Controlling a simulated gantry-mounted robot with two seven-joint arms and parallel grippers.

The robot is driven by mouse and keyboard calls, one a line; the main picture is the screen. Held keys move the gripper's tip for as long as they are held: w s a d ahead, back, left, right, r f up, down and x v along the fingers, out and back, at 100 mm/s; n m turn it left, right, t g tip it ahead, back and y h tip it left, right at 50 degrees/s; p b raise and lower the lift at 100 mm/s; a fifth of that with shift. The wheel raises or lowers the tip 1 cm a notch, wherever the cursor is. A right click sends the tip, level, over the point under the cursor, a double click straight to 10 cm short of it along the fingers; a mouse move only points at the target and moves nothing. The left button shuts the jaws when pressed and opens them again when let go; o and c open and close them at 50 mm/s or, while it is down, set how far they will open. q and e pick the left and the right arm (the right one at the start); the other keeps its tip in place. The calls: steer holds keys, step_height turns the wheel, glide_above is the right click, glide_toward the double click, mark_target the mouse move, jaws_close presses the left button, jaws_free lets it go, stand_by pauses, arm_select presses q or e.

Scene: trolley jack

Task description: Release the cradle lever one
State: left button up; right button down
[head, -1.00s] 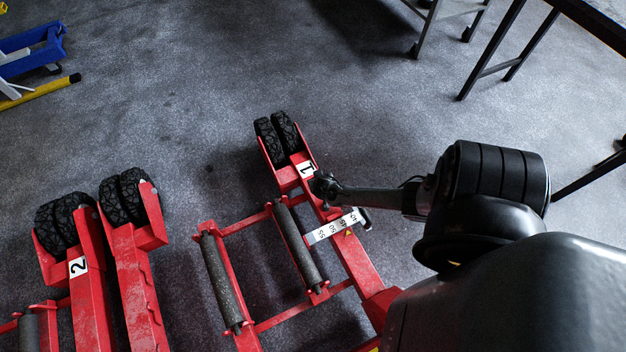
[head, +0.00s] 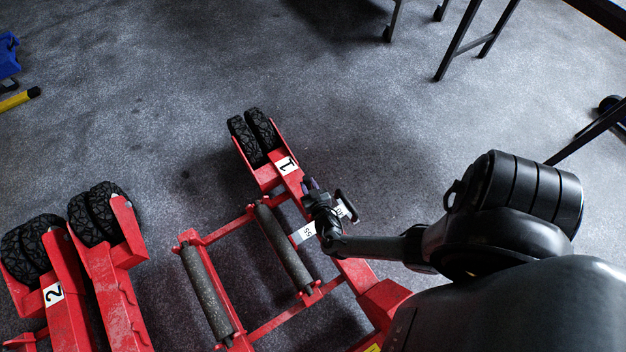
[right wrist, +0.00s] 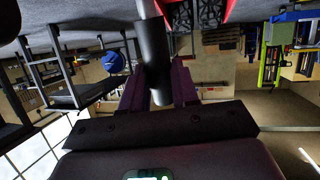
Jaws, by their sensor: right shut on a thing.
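Red cradle one (head: 287,166), labelled "1", stands on the floor in the middle of the head view, with two black wheels at its far end. A white numbered plate (head: 303,233) lies across its side rail, partly covered by my right gripper (head: 312,188). In the right wrist view, the black cylindrical lever handle (right wrist: 153,58) stands between the purple fingers of my right gripper (right wrist: 158,82), which are shut on it. The gripper hides much of the lever in the head view. My left gripper is out of view.
Red cradle two (head: 53,294) stands at the lower left, with bare floor between the cradles. Dark table legs (head: 462,45) stand at the upper right. A blue object and a yellow bar (head: 18,99) lie at the far left.

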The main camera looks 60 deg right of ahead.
steer(key=shift+s+f, duration=0.1)
steer(key=shift+f, duration=0.1)
steer(key=c, duration=1.1)
jaws_free()
steer(key=shift+o, duration=1.3)
steer(key=shift+r, duration=0.1)
steer(key=shift+a+r, duration=0.1)
